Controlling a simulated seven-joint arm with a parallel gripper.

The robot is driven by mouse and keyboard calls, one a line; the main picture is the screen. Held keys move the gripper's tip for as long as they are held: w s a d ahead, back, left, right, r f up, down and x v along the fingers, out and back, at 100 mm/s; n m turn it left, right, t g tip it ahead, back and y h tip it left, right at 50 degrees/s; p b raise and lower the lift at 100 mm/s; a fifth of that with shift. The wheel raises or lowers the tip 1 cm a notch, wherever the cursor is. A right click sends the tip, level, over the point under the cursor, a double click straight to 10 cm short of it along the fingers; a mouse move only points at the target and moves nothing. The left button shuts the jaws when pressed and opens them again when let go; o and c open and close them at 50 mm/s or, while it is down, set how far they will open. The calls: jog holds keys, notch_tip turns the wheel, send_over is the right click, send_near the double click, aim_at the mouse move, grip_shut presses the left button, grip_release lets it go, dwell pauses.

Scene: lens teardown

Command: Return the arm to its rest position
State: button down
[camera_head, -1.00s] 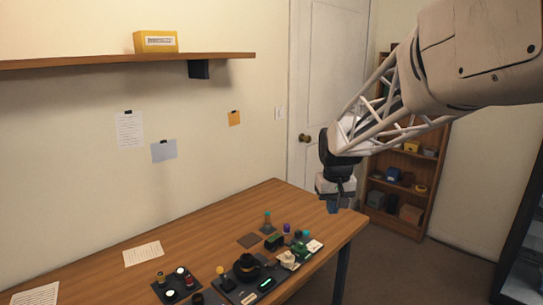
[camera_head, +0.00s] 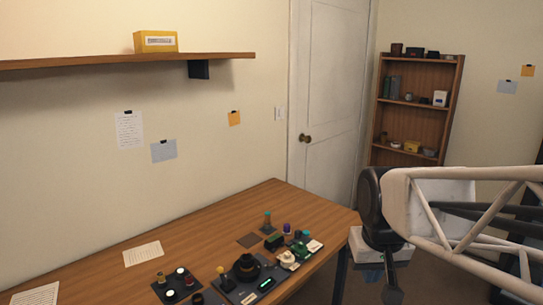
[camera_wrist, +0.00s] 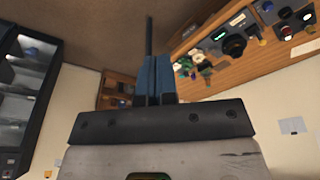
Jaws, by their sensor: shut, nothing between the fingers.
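My gripper shows in the wrist view, its blue fingers (camera_wrist: 154,80) pressed together with nothing between them. The wooden table (camera_head: 205,235) carries the lens teardown parts. A black round lens part (camera_head: 246,266) sits on a dark tray with a green light. The gripper is apart from all of these.
Small parts and a dark pad with lit buttons (camera_head: 176,284) stand near the table's front edge. A bookshelf (camera_head: 417,110) and a white door (camera_head: 325,100) are behind. A wall shelf (camera_head: 100,61) holds a yellow box (camera_head: 155,42). A dark cabinet (camera_wrist: 28,90) shows in the wrist view.

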jog(key=s+f, duration=0.2)
jog(key=s, duration=0.6)
jog(key=shift+s+d+f, duration=0.15)
jog(key=shift+s+f, duration=0.15)
jog(key=shift+s, duration=0.05)
jog(key=shift+w, duration=0.15)
dwell(0.8)
jog(key=w+a+r+n+g, duration=0.1)
jog(key=w+a+r, duration=0.1)
jog(key=w, duration=3.1)
jog(key=w+a+f, duration=0.1)
jog(key=w+f, duration=0.5)
jog(key=w, duration=0.3)
jog(key=w+a+f+n+g, duration=0.1)
jog(key=w+f, duration=0.6)
jog(key=w, duration=0.3)
jog(key=w+f+g, duration=0.1)
jog(key=w+f, duration=0.5)
jog(key=w, duration=0.4)
jog(key=shift+w+a+f, duration=0.2)
jog(key=shift+a+f, duration=0.15)
jog(key=shift+a, duration=0.05)
jog(key=shift+f, duration=0.1)
